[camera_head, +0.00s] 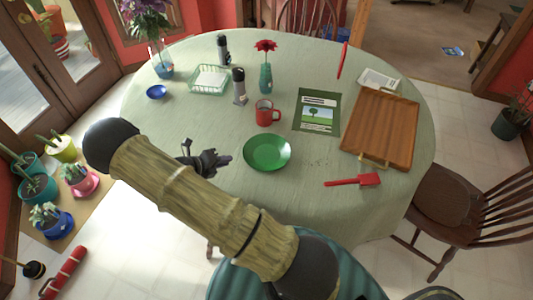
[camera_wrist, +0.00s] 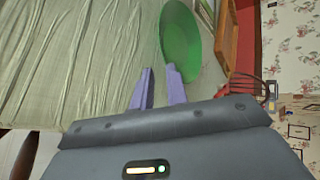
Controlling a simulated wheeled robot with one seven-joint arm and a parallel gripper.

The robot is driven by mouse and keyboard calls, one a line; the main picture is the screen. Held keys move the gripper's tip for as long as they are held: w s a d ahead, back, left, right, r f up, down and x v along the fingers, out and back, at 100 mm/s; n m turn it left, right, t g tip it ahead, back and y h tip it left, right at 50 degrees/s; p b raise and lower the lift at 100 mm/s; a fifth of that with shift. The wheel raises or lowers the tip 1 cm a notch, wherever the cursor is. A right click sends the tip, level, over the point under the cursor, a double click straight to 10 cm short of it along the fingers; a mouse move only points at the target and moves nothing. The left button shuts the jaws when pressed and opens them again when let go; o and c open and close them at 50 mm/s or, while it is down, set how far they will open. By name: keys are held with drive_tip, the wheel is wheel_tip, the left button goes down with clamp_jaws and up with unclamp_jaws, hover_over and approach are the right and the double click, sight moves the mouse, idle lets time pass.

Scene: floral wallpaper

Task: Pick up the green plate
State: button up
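The green plate (camera_head: 267,153) lies on the round table near its front middle, just left of a red-handled tool. It also shows in the wrist view (camera_wrist: 182,38), seen at a steep angle beyond my fingertips. My gripper (camera_head: 226,159) is left of the plate, close to its left rim, and looks apart from it in the head view. In the wrist view my gripper's two purple fingers (camera_wrist: 158,70) stand apart with nothing between them. The right finger overlaps the plate's near edge; whether it touches cannot be told.
A red mug (camera_head: 266,114) stands behind the plate. A green book (camera_head: 317,112) and a wooden tray (camera_head: 381,128) are to the right. The red tool (camera_head: 368,181) lies at front right.

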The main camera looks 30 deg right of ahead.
sight(245, 157)
drive_tip(key=shift+x, duration=2.1)
drive_tip(key=shift+p+x, duration=0.9)
drive_tip(key=shift+x, duration=1.75)
drive_tip(key=shift+s+d+r, duration=0.1)
drive_tip(key=shift+s+r, duration=0.05)
drive_tip(key=shift+r, duration=0.05)
clamp_jaws()
